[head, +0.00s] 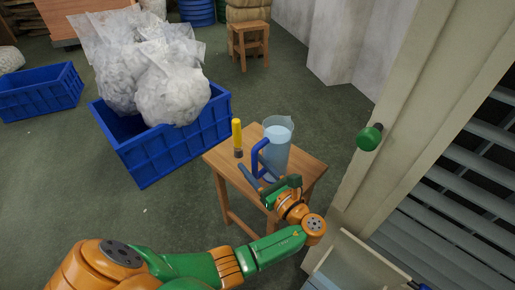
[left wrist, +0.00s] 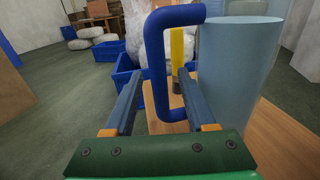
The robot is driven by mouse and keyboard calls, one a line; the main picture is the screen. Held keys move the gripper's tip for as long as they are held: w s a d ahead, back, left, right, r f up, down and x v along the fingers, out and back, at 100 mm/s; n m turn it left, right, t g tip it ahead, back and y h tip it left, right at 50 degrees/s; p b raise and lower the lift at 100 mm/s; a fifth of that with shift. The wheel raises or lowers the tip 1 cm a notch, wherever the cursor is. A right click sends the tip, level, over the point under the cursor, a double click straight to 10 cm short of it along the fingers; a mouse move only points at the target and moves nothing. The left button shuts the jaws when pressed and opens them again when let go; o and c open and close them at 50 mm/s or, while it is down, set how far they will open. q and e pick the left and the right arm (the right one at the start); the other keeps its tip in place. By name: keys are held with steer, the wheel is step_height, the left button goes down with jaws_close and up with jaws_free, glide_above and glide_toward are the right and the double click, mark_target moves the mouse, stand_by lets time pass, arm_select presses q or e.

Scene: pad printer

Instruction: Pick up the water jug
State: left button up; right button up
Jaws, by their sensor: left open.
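The water jug (head: 277,146) is a clear, bluish cylinder with a blue handle (head: 259,158) on its left side. It stands upright on a small wooden stool (head: 311,166). My left gripper (head: 263,183) is open, close in front of the handle. In the left wrist view the jug (left wrist: 236,75) is at the right and its handle (left wrist: 155,75) rises between the two open fingers (left wrist: 160,100). I cannot tell whether the fingers touch the handle. My right gripper is not in view.
A yellow and dark tool (head: 237,136) stands on the stool left of the jug. A blue crate (head: 180,148) with white sacks is behind it to the left. A door frame with a green knob (head: 369,137) and slats (head: 463,160) is at the right.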

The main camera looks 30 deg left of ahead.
arm_select(q)
steer(key=shift+a, duration=0.1)
steer(key=shift+r, duration=0.1)
steer(key=shift+d, duration=0.2)
steer(key=shift+c, duration=1.1)
jaws_close()
